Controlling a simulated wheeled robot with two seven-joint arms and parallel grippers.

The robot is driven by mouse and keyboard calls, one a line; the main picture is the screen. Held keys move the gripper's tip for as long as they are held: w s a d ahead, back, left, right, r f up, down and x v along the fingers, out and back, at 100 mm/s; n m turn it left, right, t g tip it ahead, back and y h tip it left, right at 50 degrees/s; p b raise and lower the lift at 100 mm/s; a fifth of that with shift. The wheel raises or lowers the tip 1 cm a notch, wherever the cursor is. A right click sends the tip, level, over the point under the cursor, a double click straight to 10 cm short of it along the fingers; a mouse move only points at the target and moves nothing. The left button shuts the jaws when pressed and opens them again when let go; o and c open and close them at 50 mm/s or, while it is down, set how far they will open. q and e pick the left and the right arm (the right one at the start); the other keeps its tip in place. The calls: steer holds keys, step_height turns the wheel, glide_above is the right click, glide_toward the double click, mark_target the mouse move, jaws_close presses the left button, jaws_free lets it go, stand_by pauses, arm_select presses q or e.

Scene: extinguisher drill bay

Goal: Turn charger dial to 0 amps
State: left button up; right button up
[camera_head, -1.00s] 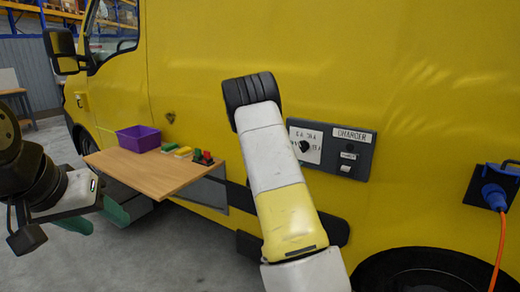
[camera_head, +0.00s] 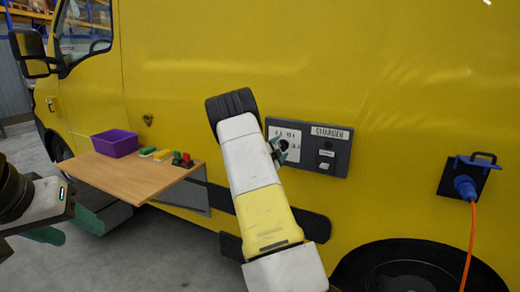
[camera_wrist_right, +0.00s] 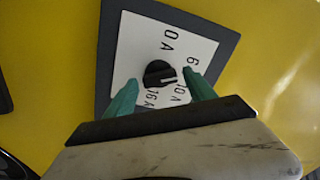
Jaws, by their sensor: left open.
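The charger panel (camera_head: 335,160) is a dark grey plate on the yellow truck side, with a white dial label. The black dial knob (camera_wrist_right: 158,73) shows in the right wrist view, with a pale mark on its right side, towards the 10 A print. The 0 A print (camera_wrist_right: 172,37) is above the knob there. My right gripper (camera_wrist_right: 161,92) is open, its green fingers on either side of the knob; contact cannot be told. In the head view my right gripper (camera_head: 277,151) covers the dial. My left gripper (camera_head: 57,222) is open and empty at the left edge.
A wooden shelf (camera_head: 135,180) juts from the truck, holding a purple bin (camera_head: 115,143) and small coloured blocks (camera_head: 163,155). A blue plug (camera_head: 465,187) with an orange cable (camera_head: 470,245) is at right. The wheel is below.

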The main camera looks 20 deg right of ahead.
steer(key=c, duration=1.1)
steer(key=n, duration=0.5)
steer(key=shift+n, duration=0.4)
steer(key=n, duration=0.5)
steer(key=shift+a+f+n, duration=0.1)
steer(key=shift+n, duration=0.6)
steer(key=o, duration=1.4)
steer(key=shift+c, duration=0.2)
